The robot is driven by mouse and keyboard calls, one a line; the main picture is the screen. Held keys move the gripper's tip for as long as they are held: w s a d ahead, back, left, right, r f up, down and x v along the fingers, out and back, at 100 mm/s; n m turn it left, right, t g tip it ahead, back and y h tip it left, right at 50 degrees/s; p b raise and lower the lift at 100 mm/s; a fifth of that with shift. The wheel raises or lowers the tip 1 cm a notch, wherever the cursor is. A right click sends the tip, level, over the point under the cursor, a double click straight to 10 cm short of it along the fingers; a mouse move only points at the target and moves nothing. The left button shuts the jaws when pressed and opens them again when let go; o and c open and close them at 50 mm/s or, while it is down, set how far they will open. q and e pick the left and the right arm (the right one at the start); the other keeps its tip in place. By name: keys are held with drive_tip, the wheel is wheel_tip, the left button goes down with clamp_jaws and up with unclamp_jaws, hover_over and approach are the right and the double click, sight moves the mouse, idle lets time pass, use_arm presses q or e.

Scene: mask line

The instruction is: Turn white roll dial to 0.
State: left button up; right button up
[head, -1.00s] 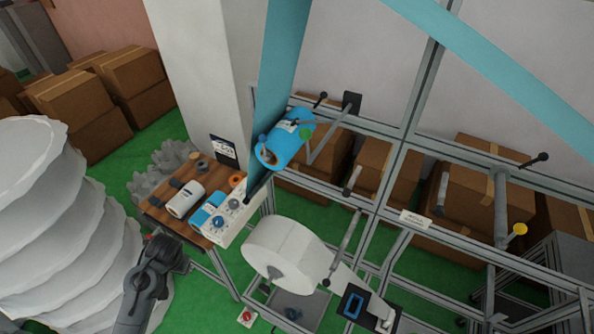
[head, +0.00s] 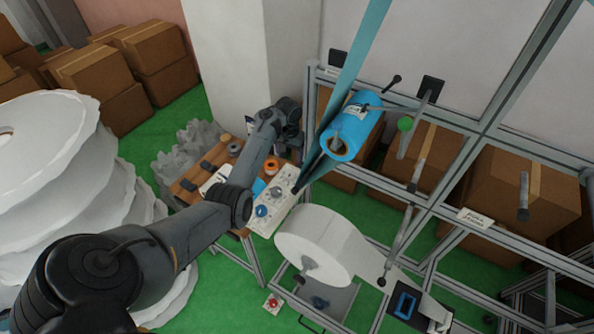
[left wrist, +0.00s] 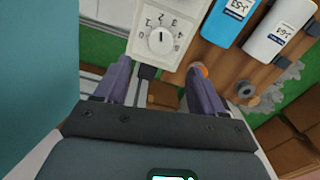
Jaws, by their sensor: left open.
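The white dial (left wrist: 159,40) sits on the pale control panel (head: 285,181), facing the left wrist camera. In that view its dark pointer mark is roughly vertical, with a 2 above and what looks like a 0 at left; which end of the mark points is unclear. My left gripper (left wrist: 160,68) is open and empty; the dial shows beyond its fingertips, apart from them. In the head view the left gripper (head: 288,128) hangs over the table by the panel. A blue dial (head: 261,211) is on the same panel. The large white roll (head: 310,243) hangs in front. My right gripper is not in view.
A blue roll (head: 352,128) on the metal frame (head: 400,190) and a blue-green web (head: 352,65) are close right of the gripper. An orange ring (head: 272,163) and blue and white labelled cylinders (left wrist: 232,20) lie on the wooden table.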

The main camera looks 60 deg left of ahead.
sight(290, 173)
use_arm(q)
wheel_tip(290, 173, down, 9)
drive_tip(key=shift+s+f+b, duration=0.1)
drive_tip(key=shift+f+b, duration=0.1)
drive_tip(key=shift+b, duration=0.45)
drive_tip(key=c, duration=1.1)
